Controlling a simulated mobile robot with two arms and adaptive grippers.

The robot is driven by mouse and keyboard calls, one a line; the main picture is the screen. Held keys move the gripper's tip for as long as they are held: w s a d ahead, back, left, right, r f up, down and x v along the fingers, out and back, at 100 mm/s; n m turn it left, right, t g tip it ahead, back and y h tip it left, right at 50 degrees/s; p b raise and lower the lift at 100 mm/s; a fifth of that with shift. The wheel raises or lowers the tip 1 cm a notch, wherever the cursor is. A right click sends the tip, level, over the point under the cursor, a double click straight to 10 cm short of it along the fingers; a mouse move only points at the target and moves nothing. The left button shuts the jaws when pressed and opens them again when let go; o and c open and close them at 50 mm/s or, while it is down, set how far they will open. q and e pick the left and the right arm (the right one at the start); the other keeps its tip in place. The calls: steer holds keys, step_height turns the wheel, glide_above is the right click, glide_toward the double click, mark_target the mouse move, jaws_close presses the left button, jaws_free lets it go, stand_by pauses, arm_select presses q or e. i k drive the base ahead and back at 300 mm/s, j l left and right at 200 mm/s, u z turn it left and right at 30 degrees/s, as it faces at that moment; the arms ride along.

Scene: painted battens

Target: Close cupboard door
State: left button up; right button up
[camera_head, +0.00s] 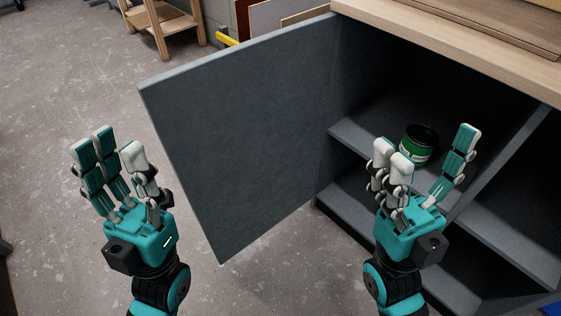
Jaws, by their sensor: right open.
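The cupboard (345,20) is dark grey with a light wooden top. Its door (245,125) is grey and flat, and stands wide open, swung out to the left from the cupboard's left side. My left gripper (118,155) is left of the door's free edge, with its fingers up and spread, holding nothing. My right gripper (425,160) is in front of the cupboard's opening, right of the door, with its fingers apart and empty. It partly covers the shelf behind it. Whether the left gripper touches the door cannot be told, but a gap shows.
A green and black can (419,145) stands on the upper shelf (365,139) inside the cupboard, behind my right gripper. A wooden stand (163,22) and leaning boards are at the back. Bare concrete floor (60,60) lies to the left.

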mark_target(240, 127)
steer(key=i+j+z, duration=0.15)
steer(key=j+z, duration=0.2)
steer(key=j, duration=0.2)
steer(key=i+j+z, duration=0.1)
steer(key=j+z, duration=0.25)
steer(key=j, duration=0.15)
steer(key=j+z, duration=0.35)
steer(key=j, duration=0.25)
steer(key=j+z, duration=0.4)
steer(key=j, duration=0.15)
steer(key=k+j+z, duration=0.2)
steer(key=j+z, duration=0.15)
steer(key=j, duration=0.15)
steer(key=k+j+z, duration=0.2)
steer(key=j+z, duration=0.15)
steer(key=j, duration=0.2)
steer(key=i+z, duration=0.1)
steer(key=i+j, duration=0.05)
